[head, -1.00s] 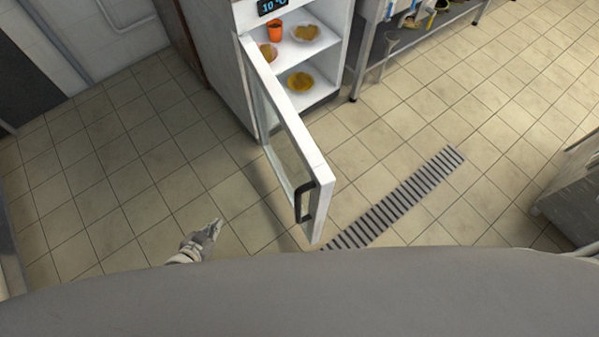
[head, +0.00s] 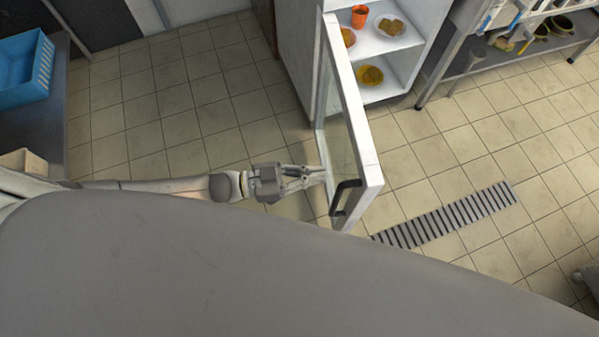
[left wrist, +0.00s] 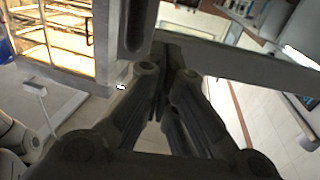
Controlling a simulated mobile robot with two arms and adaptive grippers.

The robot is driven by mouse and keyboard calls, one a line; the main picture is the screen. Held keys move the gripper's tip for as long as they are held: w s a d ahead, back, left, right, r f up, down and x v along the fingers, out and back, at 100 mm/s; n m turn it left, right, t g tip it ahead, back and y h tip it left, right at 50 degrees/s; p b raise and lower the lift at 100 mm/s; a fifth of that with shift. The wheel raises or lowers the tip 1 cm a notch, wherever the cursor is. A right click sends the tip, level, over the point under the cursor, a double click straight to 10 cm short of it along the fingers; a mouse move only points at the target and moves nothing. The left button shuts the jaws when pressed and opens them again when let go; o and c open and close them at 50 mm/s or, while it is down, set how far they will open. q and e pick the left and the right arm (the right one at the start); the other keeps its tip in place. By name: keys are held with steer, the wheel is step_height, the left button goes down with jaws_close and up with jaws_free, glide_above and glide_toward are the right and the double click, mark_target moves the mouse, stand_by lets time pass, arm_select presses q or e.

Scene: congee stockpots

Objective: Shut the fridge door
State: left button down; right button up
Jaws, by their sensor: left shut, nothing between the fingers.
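The fridge (head: 297,50) stands at the top middle of the head view with its white-framed glass door (head: 362,150) swung wide open toward me. The door's black handle (head: 343,196) is near its free edge. My left gripper (head: 322,177) is shut and empty, its fingertips at the left face of the door, close to the handle. Whether they touch the door I cannot tell. In the left wrist view the shut fingers (left wrist: 165,75) point at the pale door frame (left wrist: 225,60), with a dark bar, likely the handle, above them.
Inside the fridge are an orange cup (head: 359,16) and plates of food (head: 370,75). A metal shelf rack (head: 480,70) stands to the right. A blue crate (head: 25,68) sits on a counter at left. A floor drain (head: 450,215) lies right of the door. The tiled floor around is mostly clear.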

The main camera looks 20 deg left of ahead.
mark_target(358, 170)
arm_select(q)
steer(key=x, duration=0.7)
steer(key=shift+w+d+p, duration=0.15)
steer(key=shift+d+p, duration=0.1)
steer(key=shift+p, duration=0.1)
